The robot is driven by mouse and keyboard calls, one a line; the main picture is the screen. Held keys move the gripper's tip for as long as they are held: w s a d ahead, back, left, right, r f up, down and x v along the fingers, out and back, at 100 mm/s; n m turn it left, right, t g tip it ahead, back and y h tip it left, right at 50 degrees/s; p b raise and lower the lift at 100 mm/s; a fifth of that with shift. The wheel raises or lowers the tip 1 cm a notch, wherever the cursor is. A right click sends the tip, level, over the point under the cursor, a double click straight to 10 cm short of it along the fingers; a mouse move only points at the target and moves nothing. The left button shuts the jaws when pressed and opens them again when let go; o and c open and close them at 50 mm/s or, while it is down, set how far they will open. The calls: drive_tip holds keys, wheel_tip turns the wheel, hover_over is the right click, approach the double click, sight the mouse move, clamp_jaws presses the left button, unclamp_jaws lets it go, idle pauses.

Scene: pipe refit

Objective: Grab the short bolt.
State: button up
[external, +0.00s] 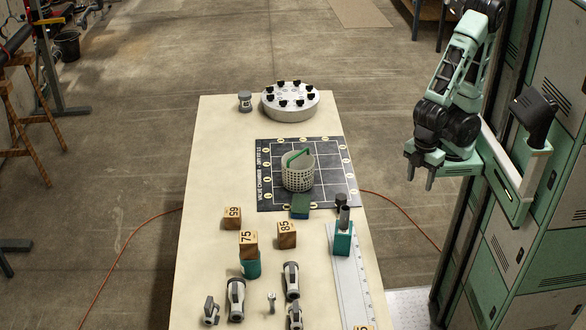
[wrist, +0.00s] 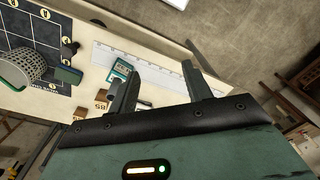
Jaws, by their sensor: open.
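A small grey bolt-like piece (external: 271,302) stands near the front of the table, between larger grey fittings; it looks like the short bolt, but it is too small to be sure. A dark-headed piece (external: 341,200) stands by the mat's right corner, and it also shows in the wrist view (wrist: 69,49). My gripper (external: 421,174) hangs to the right of the table, well apart from these pieces. In the wrist view its fingers (wrist: 165,56) are apart with nothing between them.
A perforated basket (external: 298,174) with a green handle stands on the dark gridded mat (external: 265,197). Numbered wooden blocks (external: 287,236), a long ruler (external: 352,280) and several grey fittings (external: 236,300) crowd the front. A round flange (external: 290,103) sits at the back.

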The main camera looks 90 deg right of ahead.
drive_tip(key=shift+c, duration=0.2)
drive_tip(key=m+t+y+b, duration=0.2)
drive_tip(key=t+y, duration=0.4)
drive_tip(key=t, duration=0.6)
approach(272, 294)
drive_tip(key=shift+h, duration=0.3)
drive_tip(key=shift+a+p+x, duration=0.1)
drive_tip(key=shift+p+x, duration=1.55)
drive_tip(key=shift+x, duration=0.25)
drive_tip(key=shift+a+p+x, duration=0.15)
drive_tip(key=shift+p+x, duration=1.5)
drive_tip(key=shift+x, duration=0.2)
drive_tip(key=shift+w+a+f, duration=0.25)
drive_tip(key=shift+w+a, duration=0.05)
drive_tip(key=shift+w, duration=0.3)
clamp_jaws()
